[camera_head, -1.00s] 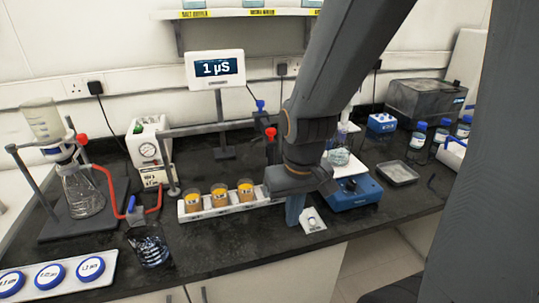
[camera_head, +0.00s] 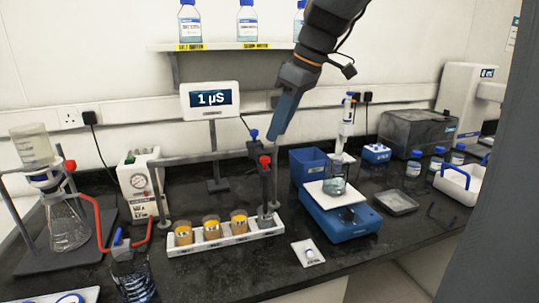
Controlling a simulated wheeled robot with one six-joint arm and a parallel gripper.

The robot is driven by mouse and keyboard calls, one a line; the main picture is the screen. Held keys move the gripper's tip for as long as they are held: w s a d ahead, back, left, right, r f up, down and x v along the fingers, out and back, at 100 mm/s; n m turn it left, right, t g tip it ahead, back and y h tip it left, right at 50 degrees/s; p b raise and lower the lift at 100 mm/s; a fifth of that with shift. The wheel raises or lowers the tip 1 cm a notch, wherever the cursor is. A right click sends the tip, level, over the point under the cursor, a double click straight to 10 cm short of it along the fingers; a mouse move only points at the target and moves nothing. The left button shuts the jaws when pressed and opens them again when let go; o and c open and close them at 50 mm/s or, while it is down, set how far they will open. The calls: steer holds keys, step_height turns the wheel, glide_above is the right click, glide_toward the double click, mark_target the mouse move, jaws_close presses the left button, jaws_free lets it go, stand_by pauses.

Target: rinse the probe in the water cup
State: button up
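A grey probe (camera_head: 267,186) with a red top stands upright below a metal bar, at the right end of the white rack (camera_head: 208,247). Its lower end is at a clear-grey cup (camera_head: 264,219); I cannot tell whether the tip is inside it. Several orange-filled cups (camera_head: 211,228) stand to its left in the rack. The meter (camera_head: 211,98) behind reads 1 µS. My gripper (camera_head: 277,136), with blue fingers pointing down, is above and right of the probe, apart from it. The fingers overlap in this view, so their opening is hidden.
A blue stirrer (camera_head: 340,222) with a beaker (camera_head: 335,184) stands right of the rack, a blue bin (camera_head: 309,165) behind it. A white pad (camera_head: 308,253) lies in front. Filter glassware (camera_head: 66,222) and a dark glass (camera_head: 133,277) stand left.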

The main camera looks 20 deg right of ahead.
mark_target(266, 158)
steer(key=p+x, duration=0.1)
steer(key=x, duration=0.6)
steer(key=shift+f, duration=0.3)
steer(key=shift+c, duration=0.2)
jaws_close()
